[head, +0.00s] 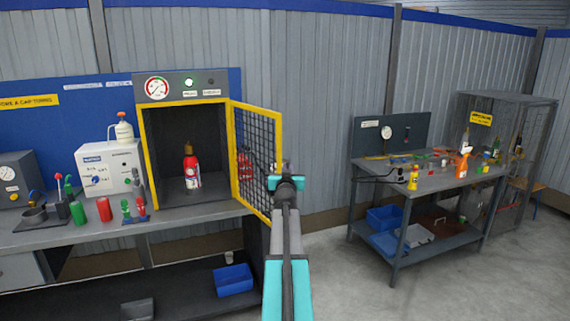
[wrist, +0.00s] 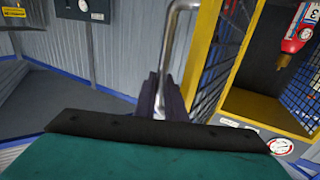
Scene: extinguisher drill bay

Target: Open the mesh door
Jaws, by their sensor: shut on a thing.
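The mesh door (head: 257,155) has a yellow frame and dark wire mesh. It stands open, swung out from the right side of the cabinet (head: 149,150). My gripper (head: 287,172) is at the door's outer edge in the head view. In the wrist view, my gripper's dark fingers (wrist: 165,92) are shut on a bent grey metal handle (wrist: 176,40) beside the door's yellow frame (wrist: 207,70). The handle is hidden behind my gripper in the head view. A red extinguisher (head: 192,170) stands upright inside the cabinet.
The left bench (head: 100,235) carries a white box (head: 112,168), several small cylinders and valves. A second bench (head: 400,182) with spray bottles stands at the right, beside a mesh cage (head: 530,130). The floor (head: 345,285) between the benches is clear.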

